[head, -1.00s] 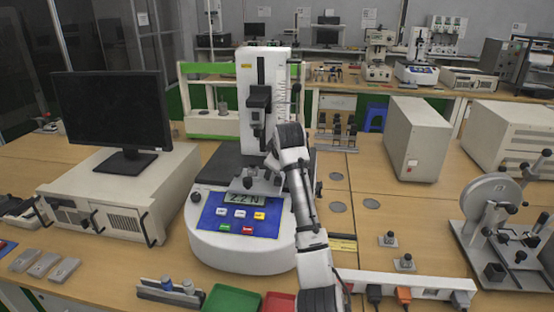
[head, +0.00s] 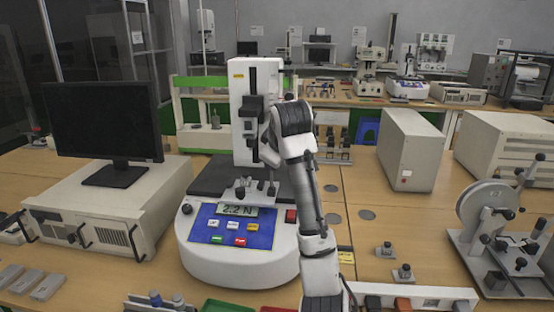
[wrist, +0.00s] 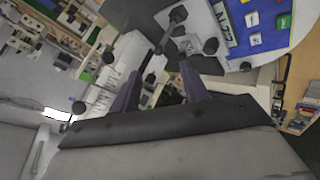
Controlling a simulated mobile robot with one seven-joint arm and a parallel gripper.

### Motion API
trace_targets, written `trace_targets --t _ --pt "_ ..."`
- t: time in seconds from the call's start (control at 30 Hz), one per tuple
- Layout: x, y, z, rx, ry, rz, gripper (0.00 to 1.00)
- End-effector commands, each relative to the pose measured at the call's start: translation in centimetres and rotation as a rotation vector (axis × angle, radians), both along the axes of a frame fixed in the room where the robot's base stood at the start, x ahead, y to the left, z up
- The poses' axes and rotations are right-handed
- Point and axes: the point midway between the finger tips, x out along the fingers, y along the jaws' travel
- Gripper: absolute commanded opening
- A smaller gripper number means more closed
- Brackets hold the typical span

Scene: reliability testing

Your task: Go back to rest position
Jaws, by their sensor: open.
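My gripper (wrist: 168,72) shows in the wrist view with its two fingers spread apart. Nothing is clearly held between them. In the head view my arm rises in front of the white testing machine (head: 243,125), and the arm's bent upper part hides some of its column. The gripper end is small and partly hidden there, near the machine's clamp fixture (head: 243,192). The machine's blue panel (head: 208,232) has a display reading 2.2 N. The panel also shows in the wrist view (wrist: 262,20), tilted, at the upper right.
A monitor (head: 105,122) on a beige box (head: 120,205) stands to the left. A beige cabinet (head: 410,150) and a wheel-and-lever device (head: 490,215) stand to the right. A power strip (head: 420,295) lies in front. Bare table (head: 365,240) shows between them.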

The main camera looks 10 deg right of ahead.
Motion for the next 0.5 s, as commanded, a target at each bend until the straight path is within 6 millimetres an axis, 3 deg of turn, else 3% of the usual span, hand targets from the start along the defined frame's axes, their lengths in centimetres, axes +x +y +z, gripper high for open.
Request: trace_targets --t 0.2,0.5 --pt "-1.19 -0.03 1.04 0.001 0.001 -0.001 0.45" --pt "-1.24 -0.04 1.13 0.001 0.001 -0.001 0.45"
